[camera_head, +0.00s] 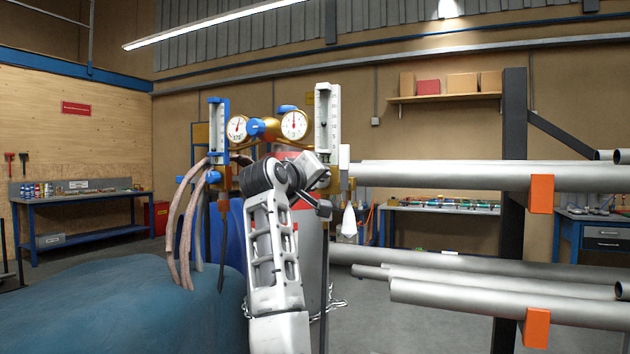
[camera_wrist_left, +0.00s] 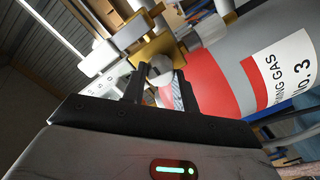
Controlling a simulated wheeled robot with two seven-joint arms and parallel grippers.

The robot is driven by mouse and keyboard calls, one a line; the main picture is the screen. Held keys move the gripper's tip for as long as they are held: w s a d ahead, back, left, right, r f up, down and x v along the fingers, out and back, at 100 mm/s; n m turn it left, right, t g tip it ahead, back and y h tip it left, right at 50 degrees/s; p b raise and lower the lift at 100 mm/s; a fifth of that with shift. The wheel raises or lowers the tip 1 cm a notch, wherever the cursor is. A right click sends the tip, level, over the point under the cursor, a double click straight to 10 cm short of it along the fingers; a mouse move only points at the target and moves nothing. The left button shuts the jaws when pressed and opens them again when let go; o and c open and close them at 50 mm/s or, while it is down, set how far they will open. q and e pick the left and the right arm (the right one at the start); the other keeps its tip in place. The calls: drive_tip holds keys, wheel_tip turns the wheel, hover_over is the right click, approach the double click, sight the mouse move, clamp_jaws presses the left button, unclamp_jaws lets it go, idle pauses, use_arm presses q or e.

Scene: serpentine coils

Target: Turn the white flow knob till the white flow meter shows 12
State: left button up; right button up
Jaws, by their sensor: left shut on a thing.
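The white flow meter (camera_head: 328,115) stands upright at the right of the brass regulator; a small dark float shows in its tube, but the scale figures are too small to read. My left gripper (camera_head: 319,182) is at the brass fitting below this meter, and my arm hides much of that spot in the head view. My right gripper is in neither view.
A blue flow meter (camera_head: 218,126) and two round gauges (camera_head: 294,124) sit at the left of the white meter. A red and grey gas cylinder (camera_wrist_left: 225,88) stands close behind the fingers. Steel pipes (camera_head: 450,176) on a rack lie to the right.

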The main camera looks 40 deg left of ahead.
use_arm(q)
drive_tip(key=shift+f+m, duration=0.1)
drive_tip(key=shift+m, duration=0.3)
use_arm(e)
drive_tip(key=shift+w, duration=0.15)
use_arm(q)
drive_tip(key=o, duration=1)
drive_tip(key=b+v, duration=0.3)
drive_tip(key=v, duration=1.3)
drive_tip(key=shift+b, duration=0.4)
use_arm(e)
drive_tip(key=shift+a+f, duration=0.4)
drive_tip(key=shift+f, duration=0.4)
